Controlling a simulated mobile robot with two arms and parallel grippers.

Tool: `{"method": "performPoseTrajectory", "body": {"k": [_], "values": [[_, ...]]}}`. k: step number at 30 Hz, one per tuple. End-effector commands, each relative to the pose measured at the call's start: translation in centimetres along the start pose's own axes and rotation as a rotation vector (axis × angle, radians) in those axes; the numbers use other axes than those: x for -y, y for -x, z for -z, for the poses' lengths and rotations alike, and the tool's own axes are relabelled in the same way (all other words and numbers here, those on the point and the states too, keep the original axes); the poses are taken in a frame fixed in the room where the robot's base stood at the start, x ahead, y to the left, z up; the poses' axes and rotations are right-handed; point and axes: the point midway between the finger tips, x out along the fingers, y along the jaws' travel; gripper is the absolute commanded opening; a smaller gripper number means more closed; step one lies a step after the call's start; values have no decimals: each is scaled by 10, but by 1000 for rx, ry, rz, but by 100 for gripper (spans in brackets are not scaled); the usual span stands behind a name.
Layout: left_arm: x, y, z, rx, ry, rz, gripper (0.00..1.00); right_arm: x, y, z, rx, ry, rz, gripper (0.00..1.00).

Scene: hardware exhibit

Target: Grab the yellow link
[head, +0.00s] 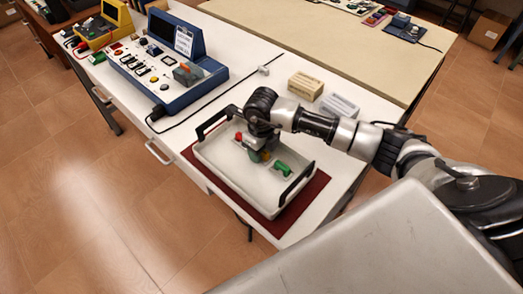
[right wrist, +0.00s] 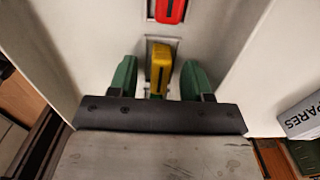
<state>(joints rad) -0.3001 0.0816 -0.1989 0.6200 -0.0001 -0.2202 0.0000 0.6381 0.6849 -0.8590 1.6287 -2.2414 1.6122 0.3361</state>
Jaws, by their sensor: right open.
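The yellow link (right wrist: 160,68) stands in a slot of the white tray (right wrist: 225,55), between the two green fingers of my right gripper (right wrist: 158,82) in the right wrist view. The fingers are open, with a gap on each side of the link. In the head view my right gripper (head: 259,155) reaches down into the tray (head: 222,174), and only a bit of yellow shows beside its fingers. My left gripper is in neither view.
A red link (right wrist: 170,10) sits just beyond the yellow one. A green link (head: 283,168) lies to the right in the tray. The tray has raised walls and black handles, and rests on a dark red mat (head: 304,200). Two small boxes (head: 305,85) (head: 338,106) stand behind.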

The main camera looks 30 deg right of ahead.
Motion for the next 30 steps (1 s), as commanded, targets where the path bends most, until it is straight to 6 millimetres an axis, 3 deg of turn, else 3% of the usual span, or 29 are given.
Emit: {"method": "performPoseTrajectory", "body": {"k": [6,15,25,30], "values": [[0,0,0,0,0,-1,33,0,0,0,1,0,0,46],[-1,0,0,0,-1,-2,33,0,0,0,1,0,0,0],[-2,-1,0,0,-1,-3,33,0,2,0,2,-1,0,0],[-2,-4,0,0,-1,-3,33,0,16,-1,5,0,1,0]]}}
